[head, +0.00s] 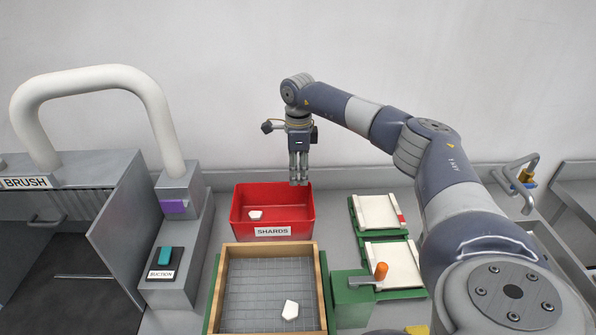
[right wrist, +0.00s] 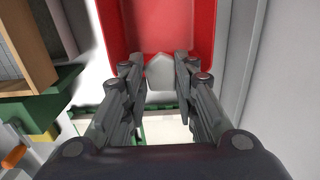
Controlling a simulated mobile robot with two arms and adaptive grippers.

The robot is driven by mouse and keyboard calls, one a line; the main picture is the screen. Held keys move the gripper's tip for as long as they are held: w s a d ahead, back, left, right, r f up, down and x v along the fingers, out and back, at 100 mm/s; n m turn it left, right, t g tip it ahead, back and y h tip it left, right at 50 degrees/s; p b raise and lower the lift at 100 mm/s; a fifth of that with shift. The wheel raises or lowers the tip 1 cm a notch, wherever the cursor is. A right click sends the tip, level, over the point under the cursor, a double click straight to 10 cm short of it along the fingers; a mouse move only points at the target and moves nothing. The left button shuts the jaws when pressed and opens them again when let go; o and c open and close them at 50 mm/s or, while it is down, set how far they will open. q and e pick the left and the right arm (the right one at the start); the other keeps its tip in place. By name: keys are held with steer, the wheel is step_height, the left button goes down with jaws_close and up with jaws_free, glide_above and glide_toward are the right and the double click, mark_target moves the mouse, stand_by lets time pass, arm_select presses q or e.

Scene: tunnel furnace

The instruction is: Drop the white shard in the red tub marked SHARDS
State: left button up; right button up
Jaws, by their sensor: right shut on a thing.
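The red tub (head: 272,226) marked SHARDS stands against the back of the bench, and its red inside fills the upper middle of the right wrist view (right wrist: 165,25). My right gripper (head: 299,181) points down at the tub's right rear part. In the right wrist view its fingers (right wrist: 160,68) are shut on a white shard (right wrist: 160,74). The held shard is hidden in the head view. Another white shard (head: 256,215) lies inside the tub at the left. A third white shard (head: 290,311) lies on the grid of the wooden frame. My left gripper is not in view.
The wooden frame (head: 320,275) stands in front of the tub. Two green-framed trays with pale slabs (head: 376,211) are right of it, beside a green block (head: 352,302) with an orange-knobbed lever. At left are a suction button (head: 164,257) and a white pipe (head: 92,78).

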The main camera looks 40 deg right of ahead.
steer(key=shift+f+b, duration=4.4)
steer(key=shift+f, duration=2.6)
steer(key=o, duration=1)
steer(key=shift+r, duration=0.15)
step_height(320, 180, up, 12)
steer(key=shift+f, duration=0.1)
